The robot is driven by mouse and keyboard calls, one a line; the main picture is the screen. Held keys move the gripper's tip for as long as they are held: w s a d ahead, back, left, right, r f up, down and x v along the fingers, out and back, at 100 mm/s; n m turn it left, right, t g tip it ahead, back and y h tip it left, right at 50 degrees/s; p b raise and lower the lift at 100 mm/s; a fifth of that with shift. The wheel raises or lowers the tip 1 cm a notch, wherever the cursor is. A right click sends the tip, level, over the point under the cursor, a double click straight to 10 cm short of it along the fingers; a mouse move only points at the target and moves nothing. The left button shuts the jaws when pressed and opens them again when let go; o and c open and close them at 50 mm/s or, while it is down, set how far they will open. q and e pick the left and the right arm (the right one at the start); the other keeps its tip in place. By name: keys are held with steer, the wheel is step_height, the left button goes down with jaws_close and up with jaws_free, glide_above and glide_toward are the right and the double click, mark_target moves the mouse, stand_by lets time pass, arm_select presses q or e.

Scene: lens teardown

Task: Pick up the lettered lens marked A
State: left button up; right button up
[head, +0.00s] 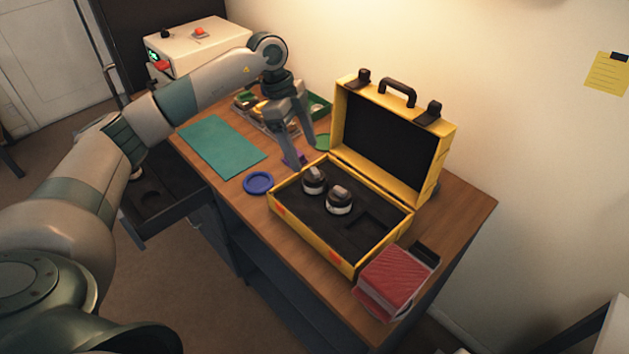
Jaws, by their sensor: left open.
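Two dark lenses with pale bands stand in the black foam of an open yellow case (317,250). One lens (314,180) is at the back left and the other lens (339,200) is nearer the middle. Both are too small for me to read any letter, so I cannot tell which is marked A. My left gripper (308,154) is open, pointing down just behind the case's back left corner, with no lens between its fingers. A small purple thing (291,158) shows by its left finger, partly hidden. My right gripper is not in view.
A blue round dish (258,183) and a teal mat (222,146) lie left of the case. The raised lid (437,165) stands at the back; a red stack (391,278) is front right. An open drawer (157,225) juts out left.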

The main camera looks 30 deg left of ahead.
mark_target(310, 169)
arm_select(q)
steer(key=shift+p+x, duration=0.35)
steer(key=shift+x, duration=1.4)
steer(key=shift+p+x, duration=0.8)
steer(key=shift+x, duration=0.05)
steer(key=shift+p+x, duration=0.5)
steer(key=shift+x, duration=0.6)
steer(key=shift+s+d+f, duration=0.15)
steer(key=shift+d+f, duration=0.1)
steer(key=shift+f, duration=0.35)
steer(key=c, duration=1.1)
